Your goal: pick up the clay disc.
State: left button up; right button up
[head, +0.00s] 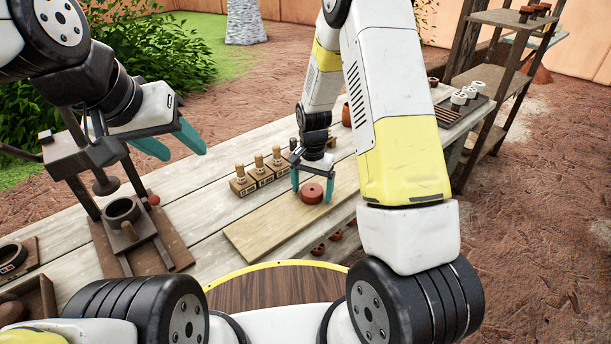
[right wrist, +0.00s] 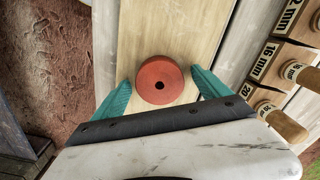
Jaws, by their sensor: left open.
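The clay disc (head: 311,193) is a round, reddish-brown piece with a small dark hole in its middle. It lies flat on a pale wooden board (head: 262,236) on the table. In the right wrist view the disc (right wrist: 160,80) sits between the two teal fingers of my right gripper (right wrist: 160,92), with a gap on both sides. In the head view my right gripper (head: 312,188) reaches down around the disc, open. My left gripper (head: 178,147) is open and empty, raised at the left above the table.
Wooden blocks with pegs and size labels (head: 259,173) stand left of the board; they also show in the right wrist view (right wrist: 283,60). A wooden press-like stand (head: 124,215) is on the left of the table. A shelf (head: 500,90) stands at the right.

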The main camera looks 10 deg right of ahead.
jog(key=c, duration=1.6)
jog(key=shift+r, duration=0.1)
jog(key=shift+r, duration=0.55)
notch_tip(320, 180, up, 2)
jog(key=shift+w+r, duration=0.1)
jog(key=shift+r, duration=0.1)
jog(key=s+d+r, duration=0.1)
jog(key=s+d, duration=0.2)
jog(key=s, duration=1.3)
jog(key=n, duration=0.6)
send_over(312, 191)
jog(key=s+d, duration=0.3)
jog(key=d, duration=0.1)
jog(key=shift+s+d, duration=0.1)
jog(key=shift+d, duration=0.1)
